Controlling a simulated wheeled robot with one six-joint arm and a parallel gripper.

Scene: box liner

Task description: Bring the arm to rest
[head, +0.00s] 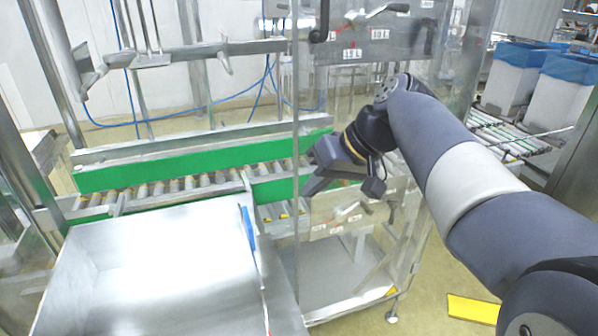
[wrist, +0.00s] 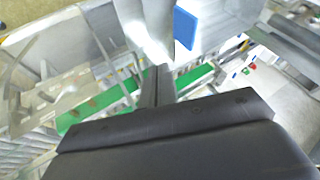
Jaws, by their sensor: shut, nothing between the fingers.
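My gripper (head: 308,188) is in the middle of the head view, at the end of my arm that reaches in from the lower right. It points left, in front of the machine's clear panel and to the right of the metal tray. In the wrist view the two dark fingers of my gripper (wrist: 157,85) are together, with nothing between them. The gripper appears to hang free, though its exact distance from the panel cannot be told.
A shiny metal tray (head: 150,275) stands at lower left, with a blue piece (head: 248,228) at its right edge. Behind it runs a roller conveyor (head: 180,187) with green side rails. White bins with blue liners (head: 515,75) stand at upper right. A yellow block (head: 472,309) lies on the floor.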

